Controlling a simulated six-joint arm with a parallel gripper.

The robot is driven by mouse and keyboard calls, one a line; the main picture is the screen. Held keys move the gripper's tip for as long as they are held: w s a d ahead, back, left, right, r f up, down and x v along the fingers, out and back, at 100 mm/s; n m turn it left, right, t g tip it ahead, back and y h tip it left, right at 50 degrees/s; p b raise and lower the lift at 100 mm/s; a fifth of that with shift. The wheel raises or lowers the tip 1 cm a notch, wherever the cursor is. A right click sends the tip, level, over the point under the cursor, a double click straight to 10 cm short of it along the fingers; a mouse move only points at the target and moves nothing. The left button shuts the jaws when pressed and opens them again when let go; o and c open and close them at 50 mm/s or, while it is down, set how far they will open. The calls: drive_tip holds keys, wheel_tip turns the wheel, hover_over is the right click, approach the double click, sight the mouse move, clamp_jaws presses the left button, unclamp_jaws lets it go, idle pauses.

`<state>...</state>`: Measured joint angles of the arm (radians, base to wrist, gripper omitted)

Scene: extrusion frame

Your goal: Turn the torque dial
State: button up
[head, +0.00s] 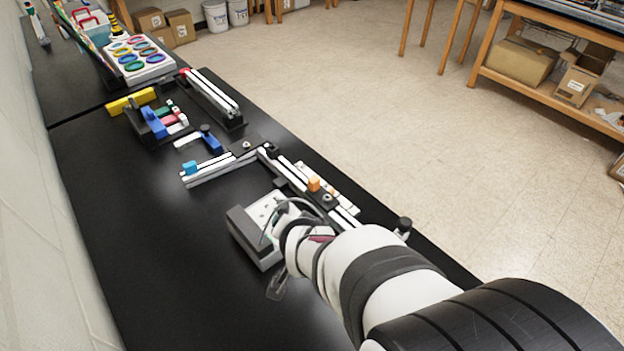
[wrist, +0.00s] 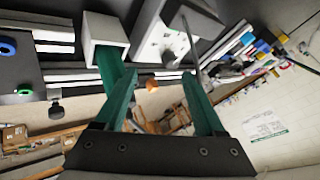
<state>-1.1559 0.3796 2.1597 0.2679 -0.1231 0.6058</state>
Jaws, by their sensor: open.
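A grey box with a white top panel (head: 262,208) sits on the black bench, left of my arm's end in the head view. The white panel (wrist: 172,38) shows at the top middle of the wrist view, with small dark marks on it. I cannot make out for certain which mark is the torque dial. My gripper (wrist: 161,72) is open, its two green fingers apart with nothing clearly held between them. The panel appears beyond the fingertips. In the head view my wrist hides part of the box.
White and black extrusion rails (head: 215,170) lie behind the box, with an orange block (head: 314,184) on one. A black knob (head: 403,225) stands near the bench's right edge. A thin cable (wrist: 190,45) curves near the right finger. Bare bench lies left of the box.

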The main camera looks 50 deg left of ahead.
drive_tip(key=w+d+r+m+g+h, duration=0.1)
drive_tip(key=w+d+r+m+h, duration=0.15)
drive_tip(key=d, duration=0.85)
drive_tip(key=w+d+r+m+h, duration=0.2)
drive_tip(key=w+d+r, duration=0.15)
drive_tip(key=d, duration=0.65)
drive_tip(key=s+d+r+m+g, duration=0.1)
drive_tip(key=s+d+m, duration=0.1)
drive_tip(key=s+d, duration=0.55)
drive_tip(key=s+d+r+m+g, duration=0.1)
drive_tip(key=s+d+m+g, duration=0.3)
drive_tip(key=d, duration=0.7)
drive_tip(key=w+a+r+n+t+h, duration=0.25)
drive_tip(key=w+a+n, duration=0.35)
drive_tip(key=w, duration=0.4)
drive_tip(key=n+t+y, duration=0.2)
drive_tip(key=n+t, duration=0.2)
drive_tip(key=n, duration=0.3)
hover_over(282, 205)
drive_tip(key=s+d, duration=0.3)
drive_tip(key=s, duration=0.3)
wheel_tip(282, 205, down, 4)
drive_tip(key=x, duration=1.5)
drive_tip(key=shift+w+f, duration=0.25)
